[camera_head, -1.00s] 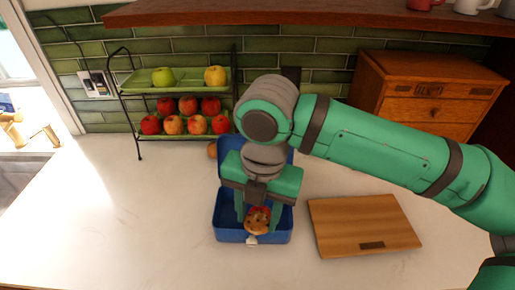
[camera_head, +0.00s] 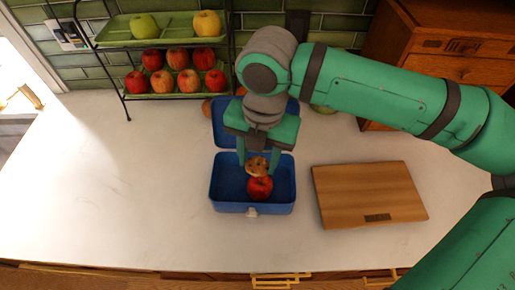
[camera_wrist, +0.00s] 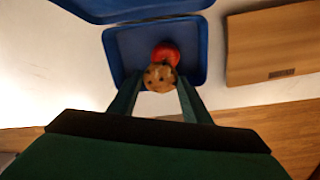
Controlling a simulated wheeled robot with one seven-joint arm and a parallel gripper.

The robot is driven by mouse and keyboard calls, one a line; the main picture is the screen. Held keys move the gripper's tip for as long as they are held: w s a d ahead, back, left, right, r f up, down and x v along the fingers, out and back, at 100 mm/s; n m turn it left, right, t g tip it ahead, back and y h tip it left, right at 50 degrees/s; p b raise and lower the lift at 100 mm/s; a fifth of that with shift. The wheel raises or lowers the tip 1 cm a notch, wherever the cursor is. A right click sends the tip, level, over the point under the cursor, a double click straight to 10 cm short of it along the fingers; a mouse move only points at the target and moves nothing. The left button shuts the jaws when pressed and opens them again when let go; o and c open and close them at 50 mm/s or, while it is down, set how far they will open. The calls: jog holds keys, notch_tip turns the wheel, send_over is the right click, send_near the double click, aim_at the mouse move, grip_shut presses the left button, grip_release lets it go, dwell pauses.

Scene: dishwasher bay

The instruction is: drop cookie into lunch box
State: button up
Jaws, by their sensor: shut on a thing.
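The cookie (camera_head: 257,167) is round and light brown with dark chips. My gripper (camera_head: 257,168) is shut on it, with one finger at each side, above the open blue lunch box (camera_head: 223,208). In the wrist view the cookie (camera_wrist: 159,78) sits between my fingertips, over the box (camera_wrist: 127,44). A red apple (camera_head: 260,188) is in the lunch box, just in front of the cookie in the head view. The cookie overlaps part of the apple, and I cannot tell whether they touch. The box's lid stands open at the back, partly hidden behind my gripper.
A wooden cutting board (camera_head: 368,194) lies right of the box. A tiered rack (camera_head: 126,99) with apples stands at the back left, and a wooden cabinet (camera_head: 440,60) at the back right. Round fruit sits behind the lid. The counter (camera_head: 120,190) to the left is clear.

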aim_at(261, 166)
jog(key=shift+f, duration=0.85)
jog(key=o, duration=0.7)
notch_tip(261, 166, up, 11)
jog(key=shift+d, duration=0.3)
jog(key=shift+s+f, duration=0.15)
